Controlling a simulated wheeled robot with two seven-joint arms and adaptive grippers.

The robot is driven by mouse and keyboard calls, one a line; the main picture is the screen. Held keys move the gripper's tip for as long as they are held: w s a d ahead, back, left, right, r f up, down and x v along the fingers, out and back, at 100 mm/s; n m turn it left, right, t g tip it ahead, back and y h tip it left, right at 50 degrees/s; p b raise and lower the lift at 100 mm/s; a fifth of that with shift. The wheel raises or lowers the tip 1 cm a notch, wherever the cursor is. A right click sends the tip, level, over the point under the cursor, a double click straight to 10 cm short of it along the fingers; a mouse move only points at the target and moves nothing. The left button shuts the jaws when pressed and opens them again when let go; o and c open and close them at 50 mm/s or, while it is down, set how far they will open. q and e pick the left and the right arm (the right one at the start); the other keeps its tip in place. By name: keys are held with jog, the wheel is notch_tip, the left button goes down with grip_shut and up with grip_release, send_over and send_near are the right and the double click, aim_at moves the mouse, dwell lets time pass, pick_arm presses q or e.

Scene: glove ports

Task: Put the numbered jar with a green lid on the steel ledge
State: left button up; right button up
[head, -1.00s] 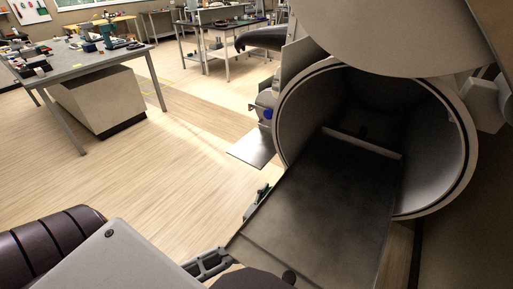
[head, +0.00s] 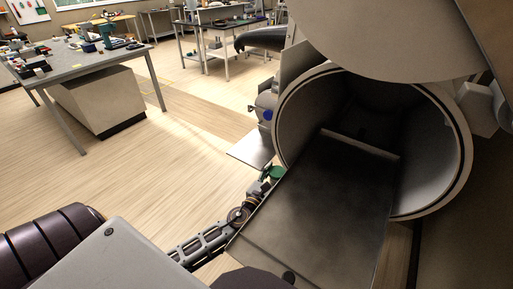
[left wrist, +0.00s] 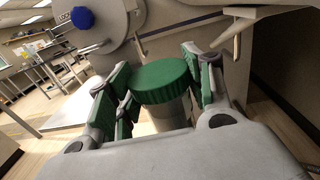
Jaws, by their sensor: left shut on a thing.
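The jar with a green lid (left wrist: 162,78) is upright between the green-padded fingers of my left gripper (left wrist: 160,92) in the left wrist view. Its pale body shows below the lid; no number is readable. In the head view the green lid (head: 277,173) shows beside the left edge of the dark tray, with my left gripper (head: 268,182) shut on the jar. The flat steel ledge (head: 251,149) juts out left of the round port, just beyond the jar and apart from it. It shows pale at the left in the wrist view (left wrist: 75,113). My right gripper is out of view.
The round port (head: 467,150) stands open, with its dark tray (head: 325,215) sliding out toward me. A blue knob (head: 267,115) sits above the ledge; it also shows in the wrist view (left wrist: 82,18). Workbenches (head: 85,65) stand far off, and the floor at left is clear.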

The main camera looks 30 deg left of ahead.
pick_arm(q)
jog(key=w+a+r+p, duration=0.2)
jog(key=w+a+r, duration=0.45)
jog(key=r, duration=0.25)
jog(key=w+a+r+p, duration=0.1)
jog(key=w+a+r, duration=0.5)
jog(key=a+r, duration=0.3)
jog(key=f+h, duration=0.1)
jog(key=w+a+f+m+h, duration=0.1)
jog(key=f, duration=0.1)
jog(key=f+m+h, duration=0.1)
jog(key=f, duration=0.1)
jog(key=shift+w+a+f+h, duration=0.1)
jog(key=shift+w+a+h, duration=0.1)
jog(key=shift+h, duration=0.1)
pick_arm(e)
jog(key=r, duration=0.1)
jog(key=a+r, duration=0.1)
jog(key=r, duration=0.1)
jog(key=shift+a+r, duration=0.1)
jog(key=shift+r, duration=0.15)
pick_arm(q)
jog(key=shift+m+g, duration=0.3)
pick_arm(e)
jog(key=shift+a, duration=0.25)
pick_arm(q)
jog(key=shift+f, duration=0.1)
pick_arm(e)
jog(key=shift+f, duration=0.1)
